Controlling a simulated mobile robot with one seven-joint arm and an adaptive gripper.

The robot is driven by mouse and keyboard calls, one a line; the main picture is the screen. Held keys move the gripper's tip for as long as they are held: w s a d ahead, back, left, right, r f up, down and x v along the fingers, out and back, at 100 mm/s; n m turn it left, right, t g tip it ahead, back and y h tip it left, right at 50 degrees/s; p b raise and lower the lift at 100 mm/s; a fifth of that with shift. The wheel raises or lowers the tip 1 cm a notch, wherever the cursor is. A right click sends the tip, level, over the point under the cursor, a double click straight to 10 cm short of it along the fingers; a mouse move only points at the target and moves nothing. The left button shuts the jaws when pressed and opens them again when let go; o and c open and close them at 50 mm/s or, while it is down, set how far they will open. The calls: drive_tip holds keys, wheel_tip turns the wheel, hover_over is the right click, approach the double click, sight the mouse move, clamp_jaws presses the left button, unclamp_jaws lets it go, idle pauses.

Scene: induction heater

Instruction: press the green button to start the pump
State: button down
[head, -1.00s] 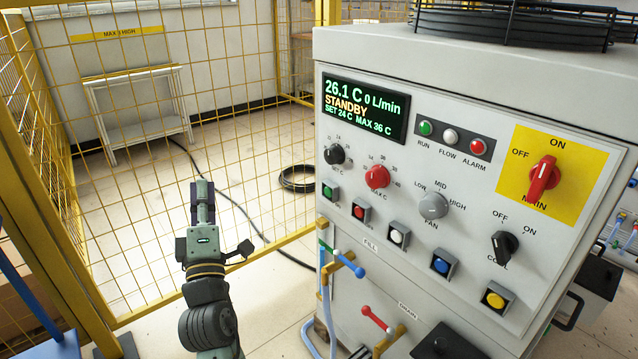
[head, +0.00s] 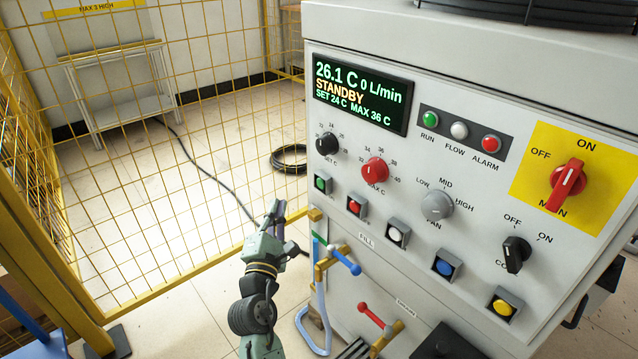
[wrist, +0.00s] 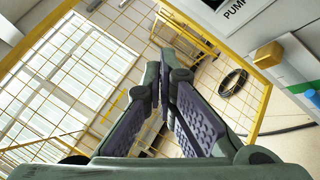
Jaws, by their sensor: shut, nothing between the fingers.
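The green button (head: 323,184) sits in a square housing at the left end of a row of coloured buttons on the grey machine panel (head: 370,205). The display (head: 360,93) reads STANDBY, 26.1 C and 0 L/min. My gripper (head: 277,208) is shut and empty, to the left of the panel and a little below the green button, apart from it. In the wrist view my gripper's fingertips (wrist: 158,75) meet, pointing past the panel toward the mesh fence. A panel edge with a partly cut-off PUMP label (wrist: 236,10) shows at top right there; the green button does not.
A red button (head: 355,205) sits just right of the green one. Below them a blue-handled fill valve (head: 343,260) and a red-handled drain valve (head: 373,314) stick out. A yellow mesh fence (head: 170,165) stands at left. A black hose coil (head: 288,158) lies behind it.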

sight(322, 183)
drive_tip(key=w+d+p, duration=0.4)
drive_tip(key=w+d, duration=0.1)
drive_tip(key=d, duration=0.2)
drive_tip(key=shift+p, duration=0.4)
drive_tip(key=shift+w, duration=0.1)
drive_tip(key=shift+d, duration=0.1)
idle(1.1)
drive_tip(key=shift+w+d+p, duration=0.25)
drive_tip(key=shift+p, duration=0.1)
